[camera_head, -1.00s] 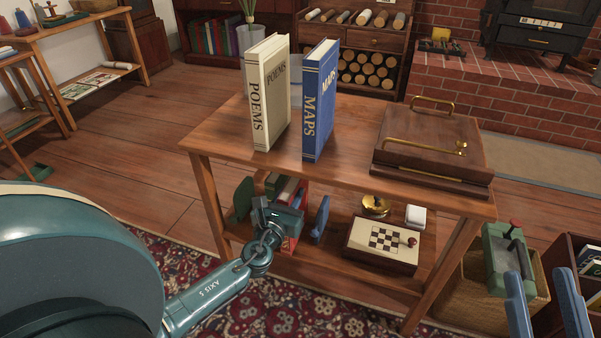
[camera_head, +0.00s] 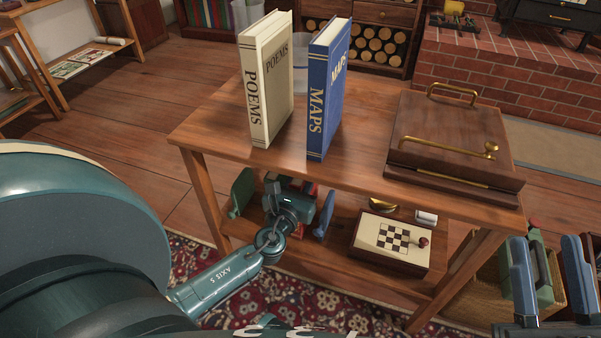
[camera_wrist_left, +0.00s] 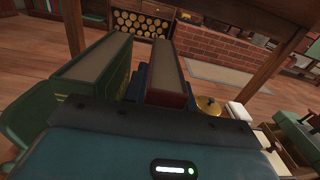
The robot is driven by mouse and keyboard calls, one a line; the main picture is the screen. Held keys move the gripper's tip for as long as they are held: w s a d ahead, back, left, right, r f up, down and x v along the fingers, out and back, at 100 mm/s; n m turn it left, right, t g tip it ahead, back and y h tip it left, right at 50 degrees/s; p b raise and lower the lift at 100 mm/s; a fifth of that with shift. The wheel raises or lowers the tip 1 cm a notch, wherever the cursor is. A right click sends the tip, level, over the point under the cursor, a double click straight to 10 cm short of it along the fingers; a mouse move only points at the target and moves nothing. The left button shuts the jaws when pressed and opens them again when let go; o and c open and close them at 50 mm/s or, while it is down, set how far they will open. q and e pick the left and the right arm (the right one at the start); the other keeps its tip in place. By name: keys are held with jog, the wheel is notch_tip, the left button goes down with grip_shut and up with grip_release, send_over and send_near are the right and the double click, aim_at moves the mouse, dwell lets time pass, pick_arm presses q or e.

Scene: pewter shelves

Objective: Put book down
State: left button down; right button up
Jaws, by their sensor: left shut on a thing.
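My left gripper (camera_head: 288,205) is at the lower shelf of the wooden table, shut on a red book (camera_wrist_left: 168,78). The red book's spine is mostly hidden by the gripper in the head view. A green book (camera_wrist_left: 95,68) stands left of it in the left wrist view, with a gap between them. In the head view a green bookend (camera_head: 242,191) is left of the gripper and a blue bookend (camera_head: 325,213) is right of it. My right gripper (camera_head: 550,275) is open and empty, right of the table.
The table top (camera_head: 215,130) holds the upright cream POEMS book (camera_head: 268,85), the blue MAPS book (camera_head: 330,95) and a wooden box (camera_head: 450,140) with brass handles. A chessboard box (camera_head: 390,243) and a brass item (camera_head: 384,205) occupy the lower shelf's right. A basket (camera_head: 490,280) stands right.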

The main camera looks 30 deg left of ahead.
jog(key=shift+a+r+y, duration=0.15)
jog(key=shift+r+y, duration=0.1)
jog(key=shift+y, duration=0.05)
pick_arm(q)
jog(key=shift+f, duration=0.1)
jog(key=shift+f, duration=0.1)
jog(key=c, duration=1.1)
grip_release()
pick_arm(e)
jog(key=shift+r+n, duration=0.2)
jog(key=shift+n, duration=0.2)
jog(key=shift+r, duration=0.1)
